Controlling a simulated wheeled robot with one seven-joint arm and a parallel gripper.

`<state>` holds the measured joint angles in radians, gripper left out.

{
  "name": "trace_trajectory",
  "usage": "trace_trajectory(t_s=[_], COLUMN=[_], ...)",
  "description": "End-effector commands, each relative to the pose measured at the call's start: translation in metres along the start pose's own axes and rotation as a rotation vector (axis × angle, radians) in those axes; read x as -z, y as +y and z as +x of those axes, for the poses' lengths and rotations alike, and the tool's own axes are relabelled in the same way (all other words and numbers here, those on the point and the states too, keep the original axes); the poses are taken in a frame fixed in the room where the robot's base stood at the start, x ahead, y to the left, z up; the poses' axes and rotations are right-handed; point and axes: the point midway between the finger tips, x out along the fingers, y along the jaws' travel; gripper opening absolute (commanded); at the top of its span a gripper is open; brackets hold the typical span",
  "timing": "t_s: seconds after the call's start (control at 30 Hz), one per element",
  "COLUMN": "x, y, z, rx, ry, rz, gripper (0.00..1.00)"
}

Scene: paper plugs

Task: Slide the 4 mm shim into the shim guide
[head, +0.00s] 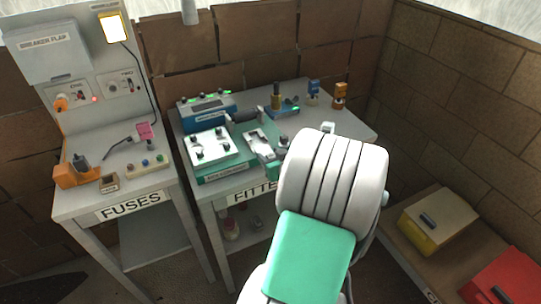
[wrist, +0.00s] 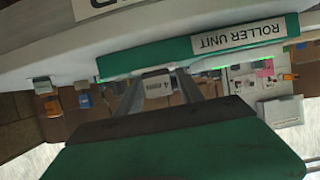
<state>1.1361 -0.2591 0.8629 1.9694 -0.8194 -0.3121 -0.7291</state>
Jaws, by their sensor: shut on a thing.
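In the wrist view, which is upside down, my gripper (wrist: 160,78) is shut on a small pale piece marked 4, the 4 mm shim (wrist: 157,89), between its two dark fingers. The green roller unit (wrist: 150,55) with its white label lies just beyond the fingertips; I cannot tell whether the shim touches it. In the head view my own white and green arm hides most of the gripper and the shim. A pale fixture on a green base (head: 262,145) stands left of the arm. I cannot tell which part is the shim guide.
On the bench stand a white plate with black knobs (head: 211,147), a blue unit (head: 207,110) and, at the back, blue (head: 313,92) and orange (head: 340,95) holders. The fuses table (head: 160,182) is at left. Yellow (head: 418,232) and red (head: 508,278) boxes sit lower right.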

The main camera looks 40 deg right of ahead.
Motion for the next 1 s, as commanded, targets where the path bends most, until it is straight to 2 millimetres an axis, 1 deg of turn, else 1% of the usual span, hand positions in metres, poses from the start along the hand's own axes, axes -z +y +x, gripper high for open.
trace_trajectory(t_s=[0.57, 1.0], x=[0.0001, 0.0029], y=[0.0001, 0.0003], z=[0.0003, 0.0090], rx=[0.000, 0.001], ry=[0.000, 0.000], rz=[0.000, 0.000], gripper=[0.04, 0.04])
